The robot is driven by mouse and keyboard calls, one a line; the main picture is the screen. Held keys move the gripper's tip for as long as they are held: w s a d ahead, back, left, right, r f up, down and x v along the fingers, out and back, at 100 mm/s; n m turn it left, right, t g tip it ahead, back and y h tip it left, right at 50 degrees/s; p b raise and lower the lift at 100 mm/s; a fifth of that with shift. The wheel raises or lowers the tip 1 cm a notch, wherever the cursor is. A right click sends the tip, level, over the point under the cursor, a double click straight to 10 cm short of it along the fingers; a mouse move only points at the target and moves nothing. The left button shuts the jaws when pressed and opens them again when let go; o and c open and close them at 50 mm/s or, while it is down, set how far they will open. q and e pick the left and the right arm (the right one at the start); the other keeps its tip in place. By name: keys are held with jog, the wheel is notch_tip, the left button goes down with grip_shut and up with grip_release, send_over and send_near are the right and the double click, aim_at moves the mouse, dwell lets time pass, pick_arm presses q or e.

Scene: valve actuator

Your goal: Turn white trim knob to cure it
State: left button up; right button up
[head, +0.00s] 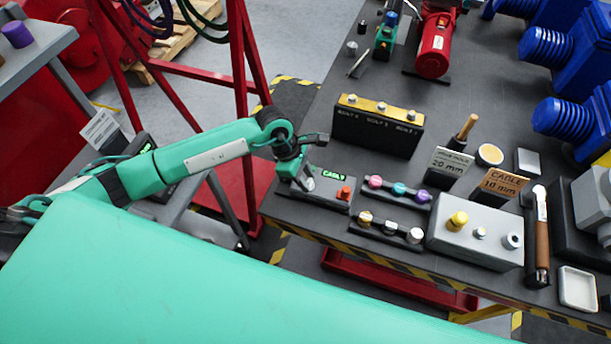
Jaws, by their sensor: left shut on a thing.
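A small grey device (315,197) sits at the table's near left corner. It has a dark display (333,175) with green letters too small to read surely, and an orange-red knob (346,191) at its right. My left gripper (303,182) reaches down onto the device's left part and is shut on the white trim knob (309,184). The fingers hide most of the knob, so its setting cannot be seen. My right gripper is not in view.
Right of the device are a strip with pink, teal and purple knobs (398,189), a strip with several metal knobs (388,228) and a grey box with a yellow knob (474,240). A black block with a gold top (378,125) stands behind. The table's striped front edge (385,255) is close.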

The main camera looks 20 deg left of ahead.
pick_arm(q)
jog(key=n+b, duration=0.1)
jog(key=n, duration=0.1)
jog(key=n+t+b, duration=0.1)
jog(key=n+b, duration=0.1)
jog(key=shift+s+f+t, duration=0.2)
jog(key=shift+t, duration=0.1)
jog(key=n+b, duration=0.1)
jog(key=n, duration=0.1)
jog(key=n+t+y+b, duration=0.1)
jog(key=n+b, duration=0.1)
jog(key=shift+s+d+r+n+t, duration=0.15)
jog(key=shift+n+t, duration=0.15)
jog(key=shift+r, duration=0.1)
dwell(0.3)
jog(key=o, duration=1)
jog(key=b+v, duration=0.3)
jog(key=v, duration=1)
jog(key=shift+s+r, duration=0.2)
jog(key=shift+r, duration=0.2)
